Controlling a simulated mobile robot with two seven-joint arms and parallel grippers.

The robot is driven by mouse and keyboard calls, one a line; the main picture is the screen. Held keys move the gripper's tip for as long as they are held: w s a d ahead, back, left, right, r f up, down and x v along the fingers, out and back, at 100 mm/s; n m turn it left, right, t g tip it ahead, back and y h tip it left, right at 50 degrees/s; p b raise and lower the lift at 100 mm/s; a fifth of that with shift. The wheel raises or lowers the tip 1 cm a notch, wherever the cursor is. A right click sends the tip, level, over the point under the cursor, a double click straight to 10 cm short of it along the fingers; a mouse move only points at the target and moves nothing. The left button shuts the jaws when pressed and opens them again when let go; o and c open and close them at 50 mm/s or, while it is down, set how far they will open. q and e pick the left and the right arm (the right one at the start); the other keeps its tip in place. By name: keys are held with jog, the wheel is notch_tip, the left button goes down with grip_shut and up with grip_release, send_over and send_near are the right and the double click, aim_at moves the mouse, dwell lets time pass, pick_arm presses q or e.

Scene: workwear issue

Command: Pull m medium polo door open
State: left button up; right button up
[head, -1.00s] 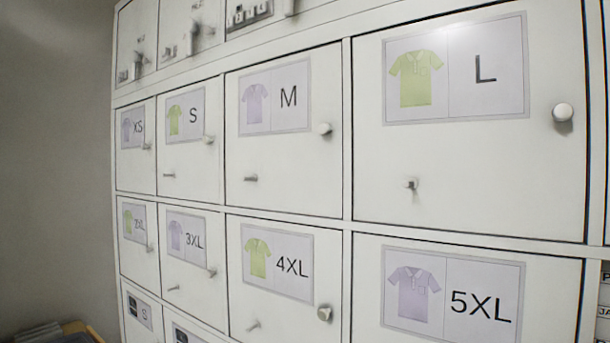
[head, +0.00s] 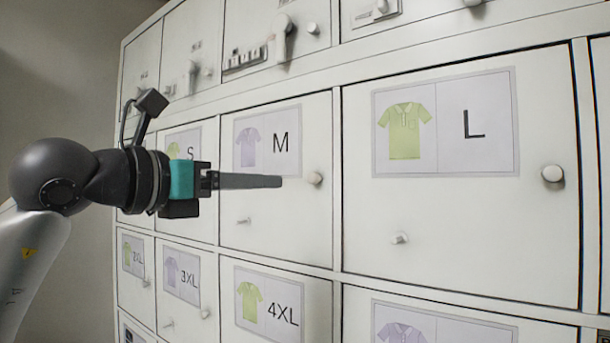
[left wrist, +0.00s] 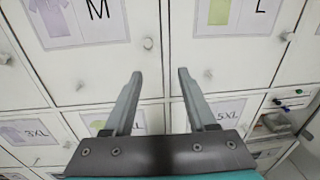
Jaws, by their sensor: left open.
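The M door (head: 275,205) is a white locker door with a purple polo label (head: 267,139) and is shut flush with its neighbours. Its round white knob (head: 315,178) is at the right edge, with a small peg lower left. My left gripper (head: 280,181) is in front of the M door, its fingers pointing right, their tips just left of the knob in the head view. In the left wrist view the fingers (left wrist: 157,75) are apart and empty, and the M knob (left wrist: 148,43) shows beyond them, up and slightly left. My right gripper is not in view.
The L door (head: 460,220) with its knob (head: 552,173) is to the right, the 4XL door (head: 308,318) below, and the S door (head: 206,220) to the left, partly behind my arm. Upper doors carry protruding fittings (head: 245,58). All these doors look shut.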

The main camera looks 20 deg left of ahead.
pick_arm(q)
jog(key=a+r+y, duration=0.1)
jog(key=p, duration=0.6)
send_near(311, 177)
jog(key=shift+t, duration=0.3)
jog(key=x, duration=0.7)
jog(key=shift+d+f, duration=0.1)
jog(key=shift+w+d+f, duration=0.1)
jog(key=shift+w+d, duration=0.15)
jog(key=shift+w, duration=0.3)
jog(key=shift+c, duration=0.2)
jog(key=c, duration=0.3)
grip_shut()
